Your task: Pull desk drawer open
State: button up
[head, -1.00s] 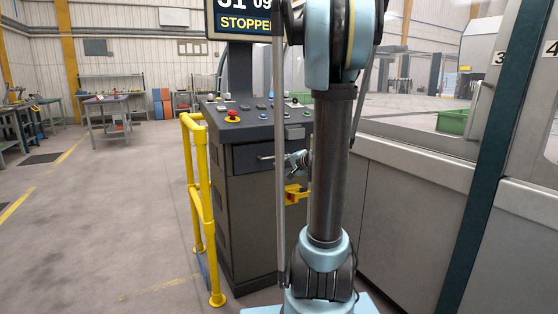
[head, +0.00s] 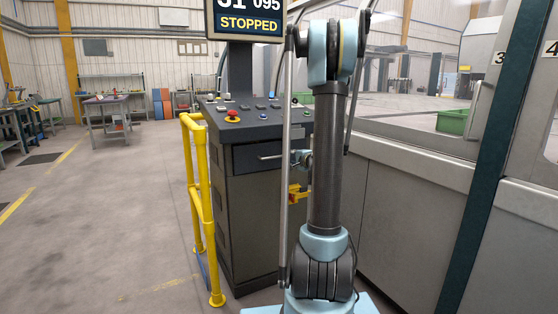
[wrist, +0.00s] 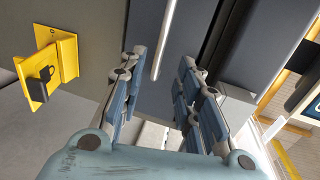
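The desk drawer (head: 245,160) is a dark front near the top of the grey control desk (head: 247,215), under its sloping button panel. It looks shut, flush with the desk. Its handle (head: 270,157) is a thin pale bar; its right end is hidden by my arm. In the wrist view the handle (wrist: 163,38) runs lengthwise just beyond my fingertips, between their lines. My gripper (wrist: 162,58) is open and empty, its two fingers apart, with no visible contact with the handle. In the head view my gripper (head: 301,158) shows small, right of the handle, partly covered by my arm.
A yellow guard rail (head: 203,215) stands left of the desk. The machine's grey panels (head: 410,220) close off the right. The floor at left is open.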

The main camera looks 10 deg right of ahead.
aim_at(280, 156)
jog(key=x, duration=1.1)
jog(key=shift+w+a, duration=0.1)
jog(key=shift+w, duration=0.2)
grip_shut()
